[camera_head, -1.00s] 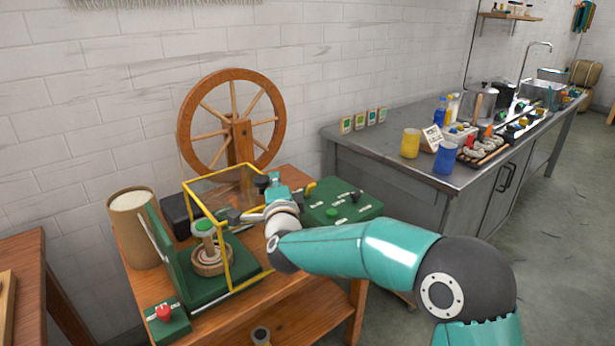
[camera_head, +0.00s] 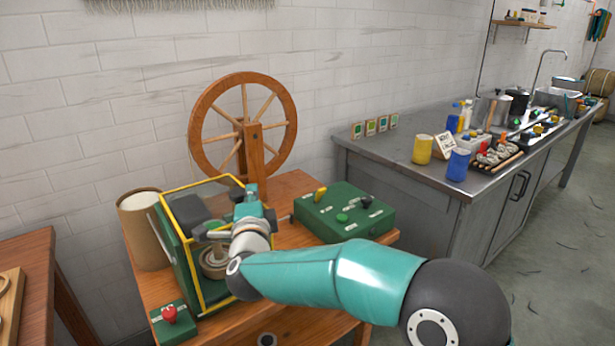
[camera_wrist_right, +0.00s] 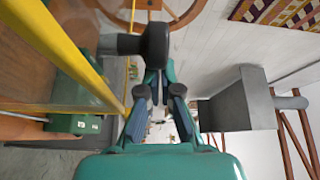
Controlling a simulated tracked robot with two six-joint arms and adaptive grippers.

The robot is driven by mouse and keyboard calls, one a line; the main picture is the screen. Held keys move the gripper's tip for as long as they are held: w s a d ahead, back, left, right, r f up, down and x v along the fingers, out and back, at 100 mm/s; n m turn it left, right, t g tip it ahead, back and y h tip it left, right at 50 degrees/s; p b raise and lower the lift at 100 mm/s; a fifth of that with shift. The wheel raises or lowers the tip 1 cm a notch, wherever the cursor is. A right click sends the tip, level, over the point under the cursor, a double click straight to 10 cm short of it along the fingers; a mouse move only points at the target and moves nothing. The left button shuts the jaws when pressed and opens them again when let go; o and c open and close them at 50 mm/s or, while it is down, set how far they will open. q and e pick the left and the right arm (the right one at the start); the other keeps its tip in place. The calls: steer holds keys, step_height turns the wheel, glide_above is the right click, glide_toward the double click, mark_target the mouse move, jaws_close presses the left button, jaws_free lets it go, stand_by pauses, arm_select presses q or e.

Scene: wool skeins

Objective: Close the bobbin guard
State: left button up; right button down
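The bobbin guard (camera_head: 201,284) is a clear-paned yellow frame on the green bobbin unit, seen in the head view. It stands over the bobbin (camera_head: 214,263), tilted over towards the green back plate. A yellow bar of it (camera_wrist_right: 72,56) runs along the left in the right wrist view. My right gripper (camera_head: 205,233) is at the guard, in front of the bobbin, and partly covers both. In the wrist view its fingers (camera_wrist_right: 160,95) are close together; whether they touch is unclear. I cannot tell contact with the guard. My left gripper is not in view.
A green control box (camera_head: 345,213) stands right of the guard, and a red-knobbed green box (camera_head: 171,322) at the front left. A spinning wheel (camera_head: 290,112) stands behind and a tan cylinder (camera_head: 143,240) to the left. A metal counter (camera_head: 400,160) is at the right.

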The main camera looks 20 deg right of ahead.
steer(key=shift+d+f+b, duration=0.15)
steer(key=shift+d+b, duration=0.05)
steer(key=shift+b, duration=0.15)
steer(key=s+d+b, duration=0.2)
steer(key=s, duration=0.7)
steer(key=d+f+n+g+h, duration=0.1)
steer(key=d+f+g, duration=0.3)
steer(key=f, duration=0.8)
steer(key=d+f+n+g, duration=0.1)
steer(key=d+f, duration=0.5)
steer(key=f, duration=0.7)
steer(key=s+a+f+n+g+y, duration=0.1)
steer(key=s+f+n+g+y, duration=0.15)
steer(key=s+f, duration=0.6)
steer(key=s+f+n+g+y, duration=0.2)
steer(key=s+f+n+g, duration=0.15)
steer(key=f, duration=0.95)
steer(key=s+a+f+n+g+y, duration=0.2)
steer(key=s+a+f+n+g, duration=0.15)
steer(key=s, duration=0.55)
steer(key=s+a+f+n+g+y, duration=0.25)
steer(key=s+a+n, duration=0.2)
steer(key=s, duration=0.45)
step_height(320, 180, up, 20)
steer(key=p, duration=1.8)
steer(key=shift+f+n+g+h+p, duration=0.15)
steer(key=shift+n+g+h+p, duration=0.15)
steer(key=shift+h+p, duration=0.1)
